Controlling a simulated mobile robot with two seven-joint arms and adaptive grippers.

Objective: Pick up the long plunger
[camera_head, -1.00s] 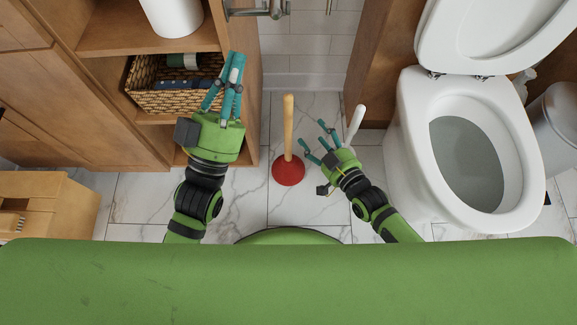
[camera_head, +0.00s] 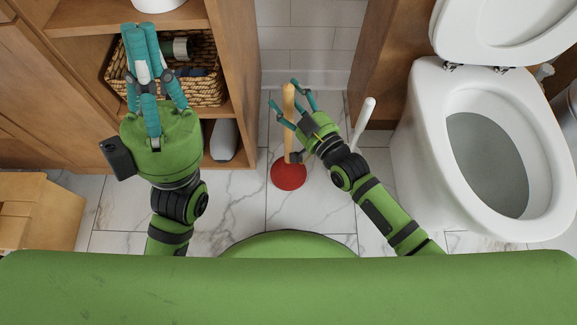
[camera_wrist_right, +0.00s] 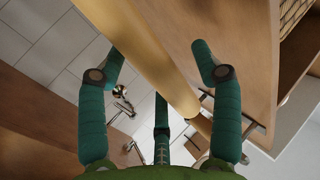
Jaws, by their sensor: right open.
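The long plunger stands upright on the tiled floor, with a red cup (camera_head: 288,174) and a light wooden handle (camera_head: 288,140). My right gripper (camera_head: 293,100) is open at the upper part of the handle, with its teal fingers around it. In the right wrist view the handle (camera_wrist_right: 135,45) runs diagonally between the spread fingers (camera_wrist_right: 158,65), with gaps visible on both sides. My left gripper (camera_head: 140,32) is raised in front of the shelf at the left, away from the plunger. Its fingers lie close together, and I cannot tell whether they are shut.
A white upright handle (camera_head: 363,120) stands just right of my right gripper, near a wooden cabinet (camera_head: 385,60). The toilet (camera_head: 415,150) is at the right. A wicker basket (camera_head: 205,90) sits on the left shelf. Floor around the red cup is clear.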

